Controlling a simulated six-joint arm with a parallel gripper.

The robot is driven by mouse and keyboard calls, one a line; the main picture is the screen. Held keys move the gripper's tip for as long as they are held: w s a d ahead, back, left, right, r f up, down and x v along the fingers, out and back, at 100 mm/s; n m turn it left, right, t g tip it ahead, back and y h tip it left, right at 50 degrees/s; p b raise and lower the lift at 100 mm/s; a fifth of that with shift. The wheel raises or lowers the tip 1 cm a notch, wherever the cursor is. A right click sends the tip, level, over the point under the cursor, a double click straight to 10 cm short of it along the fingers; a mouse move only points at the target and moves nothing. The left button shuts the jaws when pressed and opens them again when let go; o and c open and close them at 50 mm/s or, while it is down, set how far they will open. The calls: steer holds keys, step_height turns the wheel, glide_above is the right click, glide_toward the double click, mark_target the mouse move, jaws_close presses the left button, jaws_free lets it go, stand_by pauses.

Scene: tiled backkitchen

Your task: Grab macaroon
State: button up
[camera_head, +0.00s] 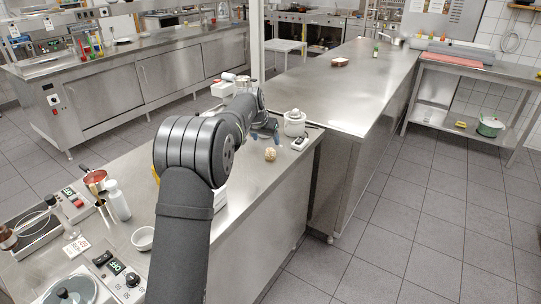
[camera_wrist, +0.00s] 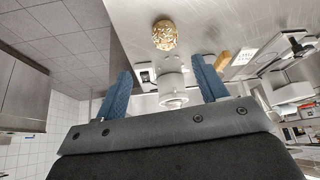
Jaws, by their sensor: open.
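The macaroon (camera_head: 270,154) is a small round tan-gold thing on the steel counter, near its right edge in the head view. In the wrist view the macaroon (camera_wrist: 165,35) is near the top centre, beyond my fingertips and roughly in line with the space between them. My gripper (camera_head: 265,136) is just behind the macaroon in the head view, partly hidden by my arm. In the wrist view my gripper (camera_wrist: 161,67) has its two blue fingers wide apart, with nothing held between them.
A white lidded pot (camera_head: 294,124) stands behind and right of the macaroon. A small device with a dark display (camera_head: 300,143) lies in front of the pot. A white bowl (camera_head: 142,238) and a white bottle (camera_head: 118,201) are at the left. Bare steel counter (camera_head: 262,185) lies in front of the macaroon.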

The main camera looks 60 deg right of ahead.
mark_target(269, 151)
steer(key=x, duration=0.6)
steer(key=shift+d+f, duration=0.2)
steer(key=shift+f, duration=0.1)
steer(key=x, duration=0.2)
steer(key=w+x, duration=0.1)
steer(key=x, duration=0.1)
steer(key=shift+d+f, duration=0.3)
steer(key=shift+f, duration=0.25)
steer(key=c, duration=1.1)
steer(key=shift+r, duration=0.1)
